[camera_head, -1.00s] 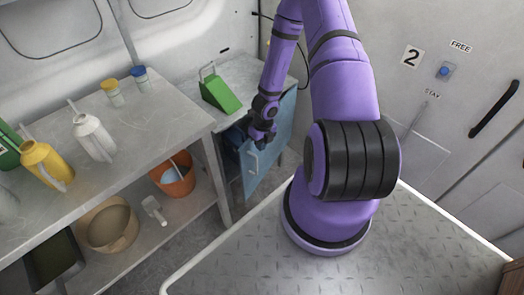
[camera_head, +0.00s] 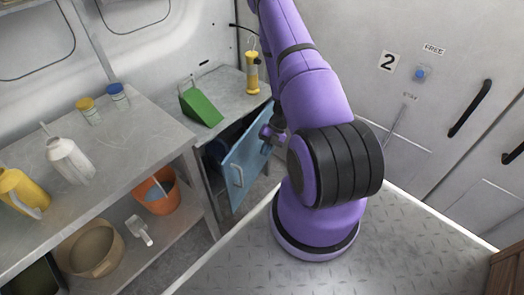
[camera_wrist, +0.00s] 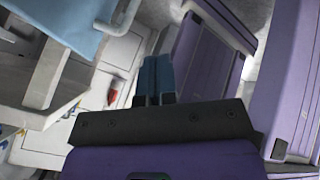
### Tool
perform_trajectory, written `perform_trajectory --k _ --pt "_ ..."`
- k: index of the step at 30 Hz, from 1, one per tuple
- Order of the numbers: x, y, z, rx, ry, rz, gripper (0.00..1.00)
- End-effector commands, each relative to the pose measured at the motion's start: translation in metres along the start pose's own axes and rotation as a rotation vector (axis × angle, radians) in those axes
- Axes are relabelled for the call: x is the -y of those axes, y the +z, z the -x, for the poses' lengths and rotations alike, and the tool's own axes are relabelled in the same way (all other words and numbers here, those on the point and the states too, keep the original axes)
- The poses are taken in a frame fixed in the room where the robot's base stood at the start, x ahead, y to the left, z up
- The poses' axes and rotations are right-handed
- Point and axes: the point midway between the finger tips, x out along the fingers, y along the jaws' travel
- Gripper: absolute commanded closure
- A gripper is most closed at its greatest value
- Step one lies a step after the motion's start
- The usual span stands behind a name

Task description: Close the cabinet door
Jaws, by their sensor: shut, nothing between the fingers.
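The blue cabinet door (camera_head: 245,160) stands ajar under the metal counter, with a dark gap along its left side. Its pale handle (camera_head: 238,176) is on the front face near the left edge. My gripper (camera_head: 268,137) is at the right side of the door in the head view, partly hidden by my arm. Whether it touches the door cannot be told. In the wrist view, my gripper (camera_wrist: 156,75) has its blue fingers together and empty. The blue door (camera_wrist: 62,22) shows at the upper left there, with part of the handle (camera_wrist: 118,20).
A green wedge-shaped container (camera_head: 200,105) and a yellow lamp (camera_head: 252,72) stand on the counter above the cabinet. The shelf unit (camera_head: 130,140) at left holds bottles and an orange bucket (camera_head: 158,192). A wall with black handles is at right.

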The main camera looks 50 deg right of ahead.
Motion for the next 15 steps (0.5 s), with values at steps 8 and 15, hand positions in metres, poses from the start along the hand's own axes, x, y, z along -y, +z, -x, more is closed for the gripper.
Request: perform_trajectory --k 8,15 --pt "0.000 -0.001 -0.054 -0.003 0.001 -0.001 1.00" --pt "-0.017 0.000 -0.083 0.001 0.000 0.003 1.00"
